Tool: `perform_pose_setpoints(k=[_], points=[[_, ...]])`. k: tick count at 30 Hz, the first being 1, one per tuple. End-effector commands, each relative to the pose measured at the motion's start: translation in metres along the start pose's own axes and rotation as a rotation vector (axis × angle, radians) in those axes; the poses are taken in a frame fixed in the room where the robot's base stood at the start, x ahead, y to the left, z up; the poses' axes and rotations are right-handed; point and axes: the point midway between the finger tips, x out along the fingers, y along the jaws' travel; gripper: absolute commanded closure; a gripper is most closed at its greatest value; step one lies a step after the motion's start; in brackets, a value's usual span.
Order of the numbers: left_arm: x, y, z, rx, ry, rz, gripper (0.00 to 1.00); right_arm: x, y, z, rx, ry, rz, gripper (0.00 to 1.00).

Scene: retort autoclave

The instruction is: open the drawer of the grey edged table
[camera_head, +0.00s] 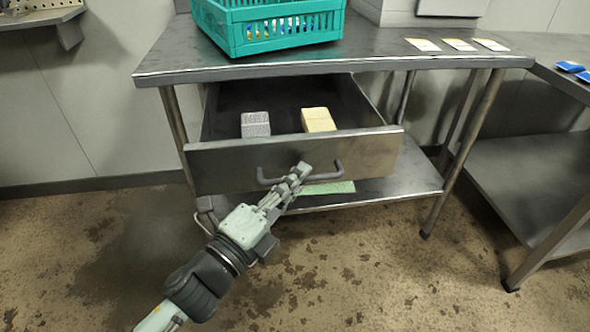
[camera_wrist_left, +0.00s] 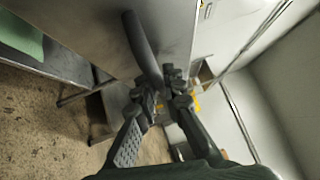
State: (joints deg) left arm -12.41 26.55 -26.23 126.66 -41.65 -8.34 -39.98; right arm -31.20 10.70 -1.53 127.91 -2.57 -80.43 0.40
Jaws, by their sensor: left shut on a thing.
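The grey metal table (camera_head: 400,66) stands at the back in the head view. Its drawer (camera_head: 218,168) is pulled out, and its inside shows. A grey speckled block (camera_head: 255,124) and a pale yellow block (camera_head: 317,120) lie in the drawer. My left gripper (camera_head: 300,170) is shut on the bar handle (camera_head: 338,172) at the middle of the drawer front. In the left wrist view the handle (camera_wrist_left: 142,45) runs down to the fingers of the left gripper (camera_wrist_left: 160,88). My right gripper is in neither view.
A teal crate (camera_head: 285,32) and several white cards (camera_head: 458,45) are on the tabletop. A pale green item (camera_head: 330,187) lies on the lower shelf (camera_head: 395,188). Another metal table (camera_head: 530,150) stands at the right. The floor (camera_head: 360,275) in front is clear.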

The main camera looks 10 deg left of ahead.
Motion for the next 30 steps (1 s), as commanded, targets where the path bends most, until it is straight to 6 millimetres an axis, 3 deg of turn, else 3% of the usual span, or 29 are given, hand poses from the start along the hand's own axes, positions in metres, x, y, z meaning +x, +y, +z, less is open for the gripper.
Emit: perform_pose_setpoints(k=[14,15,19,30], points=[[-0.0024,-0.0007,-0.0025,-0.001,0.001,0.000,1.00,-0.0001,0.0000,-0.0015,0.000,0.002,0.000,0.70],[-0.0024,-0.0007,-0.0025,0.000,0.001,0.000,0.87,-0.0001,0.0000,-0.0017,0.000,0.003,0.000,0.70],[-0.0024,-0.0006,-0.0024,0.000,0.001,0.000,0.71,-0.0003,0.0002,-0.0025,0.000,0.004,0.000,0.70],[-0.0051,-0.0004,-0.0023,-0.001,0.000,0.000,0.69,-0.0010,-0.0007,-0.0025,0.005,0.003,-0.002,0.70]])
